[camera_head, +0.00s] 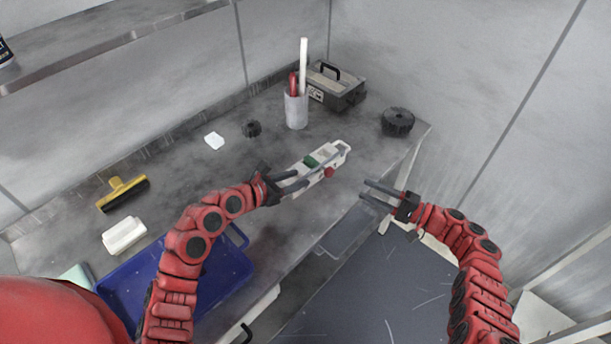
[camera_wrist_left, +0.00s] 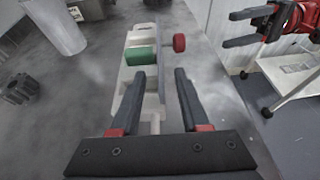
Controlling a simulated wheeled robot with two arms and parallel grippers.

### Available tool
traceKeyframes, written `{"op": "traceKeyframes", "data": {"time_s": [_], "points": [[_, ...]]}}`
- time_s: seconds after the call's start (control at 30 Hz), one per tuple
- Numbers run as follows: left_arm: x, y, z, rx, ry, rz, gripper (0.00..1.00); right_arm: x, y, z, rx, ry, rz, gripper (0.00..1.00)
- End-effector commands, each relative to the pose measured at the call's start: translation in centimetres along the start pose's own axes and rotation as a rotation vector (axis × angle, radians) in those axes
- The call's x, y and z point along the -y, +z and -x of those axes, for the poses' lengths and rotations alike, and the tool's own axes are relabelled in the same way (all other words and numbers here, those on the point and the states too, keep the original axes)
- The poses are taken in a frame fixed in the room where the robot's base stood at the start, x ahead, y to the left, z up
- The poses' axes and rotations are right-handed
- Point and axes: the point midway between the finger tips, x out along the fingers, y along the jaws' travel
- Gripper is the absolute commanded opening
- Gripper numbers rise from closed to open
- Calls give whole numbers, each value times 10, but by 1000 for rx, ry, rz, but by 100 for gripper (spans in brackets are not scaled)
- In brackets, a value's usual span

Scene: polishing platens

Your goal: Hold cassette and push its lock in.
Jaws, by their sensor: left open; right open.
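The cassette (camera_head: 337,151) is a long white tray-like piece with a green cylinder (camera_head: 310,161) in it and a red knob (camera_head: 329,172), likely its lock, standing out from its right side. It lies on the grey bench. In the left wrist view the cassette (camera_wrist_left: 131,70) lies ahead, with the green cylinder (camera_wrist_left: 139,56) and red knob (camera_wrist_left: 179,42). My left gripper (camera_head: 301,180) is open at the cassette's near end; its fingers hide part of it, and I cannot tell whether they touch it. My right gripper (camera_head: 367,190) is open and empty, right of the red knob and apart from it.
A grey cup (camera_head: 296,112) with tools, a dark toolbox (camera_head: 337,88) and a black round part (camera_head: 397,121) stand behind.

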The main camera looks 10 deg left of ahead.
Motion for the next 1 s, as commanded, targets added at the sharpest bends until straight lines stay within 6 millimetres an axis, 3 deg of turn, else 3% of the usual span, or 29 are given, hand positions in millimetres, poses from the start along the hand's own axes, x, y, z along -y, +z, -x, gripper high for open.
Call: {"op": "traceKeyframes", "data": {"time_s": [0.23, 0.63, 0.67, 0.9, 1.0], "points": [[0, -1, -34, -3, -1, 0, 45, 0, 0, 0, 0, 0, 0, 50], [0, -1, -41, -2, 1, 0, 45, 0, 0, 0, 0, 0, 0, 50], [0, -1, -41, -2, 1, 0, 43, 0, 0, 0, 0, 0, 0, 50], [0, -1, -41, -2, 1, 0, 0, 0, 0, 0, 0, 0, 0, 50], [0, -1, -41, -2, 1, 0, 0, 0, 0, 0, 0, 0, 0, 50]]}}
